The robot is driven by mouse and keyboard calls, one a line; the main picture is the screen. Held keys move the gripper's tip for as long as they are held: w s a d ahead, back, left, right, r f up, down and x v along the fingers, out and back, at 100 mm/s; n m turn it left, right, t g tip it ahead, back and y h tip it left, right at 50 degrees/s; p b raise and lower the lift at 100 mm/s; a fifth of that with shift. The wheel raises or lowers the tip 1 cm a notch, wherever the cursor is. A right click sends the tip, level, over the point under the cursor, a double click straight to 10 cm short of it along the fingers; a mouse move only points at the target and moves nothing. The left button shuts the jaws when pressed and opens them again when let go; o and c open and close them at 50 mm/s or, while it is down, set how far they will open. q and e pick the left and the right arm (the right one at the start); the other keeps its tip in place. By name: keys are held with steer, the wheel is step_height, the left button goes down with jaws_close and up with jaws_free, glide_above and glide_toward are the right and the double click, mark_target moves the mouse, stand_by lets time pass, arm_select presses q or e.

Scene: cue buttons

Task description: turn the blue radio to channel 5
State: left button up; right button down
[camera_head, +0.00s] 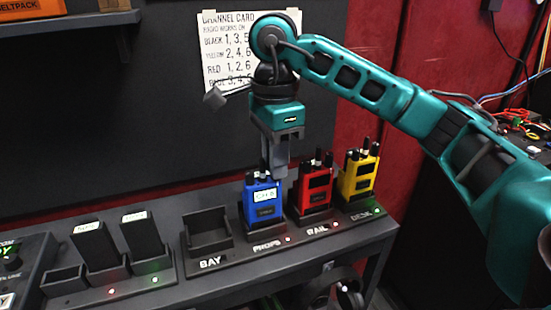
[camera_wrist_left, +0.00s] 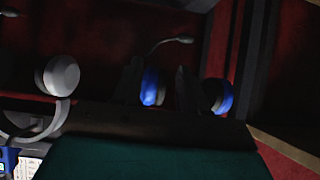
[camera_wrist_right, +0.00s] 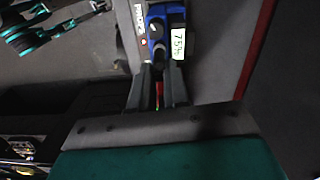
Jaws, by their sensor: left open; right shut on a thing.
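The blue radio (camera_head: 262,204) stands upright in the dock pocket labelled PROPS, with a lit screen whose channel digit is too small to read surely. It also shows in the right wrist view (camera_wrist_right: 170,16), from above. My right gripper (camera_head: 274,172) points down at the top of the blue radio. Its fingers (camera_wrist_right: 158,74) are shut on a dark knob there, mostly hidden between the fingertips. My left gripper (camera_wrist_left: 158,88) is open and shows only in the left wrist view, with blue-padded headphones beyond its fingers.
A red radio (camera_head: 315,187) and a yellow radio (camera_head: 358,176) stand close to the right. An empty bay (camera_head: 208,231) is to the left, then black units in a charger (camera_head: 103,246). A channel card (camera_head: 225,50) hangs behind, partly covered by my right arm.

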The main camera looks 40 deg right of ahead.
steer(key=c, duration=1.1)
jaws_free()
step_height(320, 180, up, 13)
steer(key=p, duration=0.5)
steer(key=shift+w, duration=0.15)
